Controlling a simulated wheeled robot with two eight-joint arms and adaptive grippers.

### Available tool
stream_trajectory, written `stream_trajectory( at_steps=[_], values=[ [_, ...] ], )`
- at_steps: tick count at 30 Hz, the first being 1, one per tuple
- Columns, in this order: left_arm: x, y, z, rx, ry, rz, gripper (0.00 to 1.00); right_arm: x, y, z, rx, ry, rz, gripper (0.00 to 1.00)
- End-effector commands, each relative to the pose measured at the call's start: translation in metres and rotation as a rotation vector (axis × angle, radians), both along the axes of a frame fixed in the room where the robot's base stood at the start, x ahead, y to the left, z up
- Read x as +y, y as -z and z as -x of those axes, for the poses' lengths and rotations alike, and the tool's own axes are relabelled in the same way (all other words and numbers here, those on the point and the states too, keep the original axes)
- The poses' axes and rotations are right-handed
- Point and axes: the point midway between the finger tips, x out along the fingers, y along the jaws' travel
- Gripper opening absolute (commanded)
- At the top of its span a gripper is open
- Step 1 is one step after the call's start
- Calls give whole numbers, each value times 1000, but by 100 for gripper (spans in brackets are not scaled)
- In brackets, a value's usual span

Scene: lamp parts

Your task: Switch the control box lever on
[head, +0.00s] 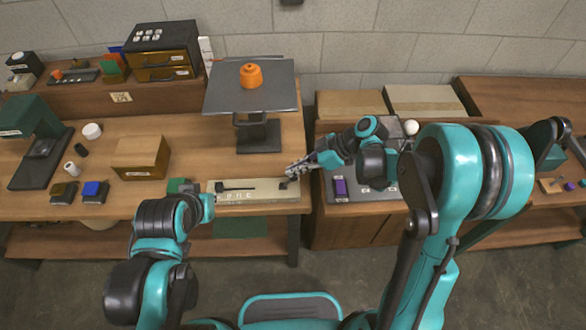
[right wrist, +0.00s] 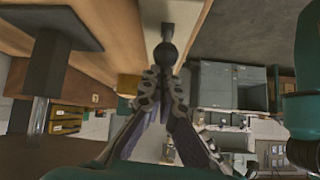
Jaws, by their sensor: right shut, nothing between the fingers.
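The control box (head: 258,197) is a long, low beige box at the front edge of the middle table in the head view. A dark lever with a black knob (head: 283,185) is at its right end. In the right wrist view the black ball knob (right wrist: 166,54) and its stem stand out against the pale box face (right wrist: 153,18). My right gripper (head: 291,171) is shut and empty at the box's right end. Its fingertips (right wrist: 164,76) are close to the knob; whether they touch it I cannot tell.
A dark raised plate (head: 225,97) with an orange part (head: 251,76) stands behind the box. A grey tray (head: 372,190) with a purple piece (head: 341,187) lies right, across a gap between tables.

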Motion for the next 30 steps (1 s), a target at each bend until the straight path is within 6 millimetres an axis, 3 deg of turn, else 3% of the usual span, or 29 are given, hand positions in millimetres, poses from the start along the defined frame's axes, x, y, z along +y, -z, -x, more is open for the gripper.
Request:
stream_trajectory(
  at_steps=[11,20,30],
  values=[
    [0,0,0,0,0,0,0,-5,4,1,5,3,19,0],
    [0,-26,0,0,0,0,0,28,-35,-9,0,5,5,0],
    [0,-38,0,0,0,0,0,-44,-59,-6,0,10,3,0]
  ],
)
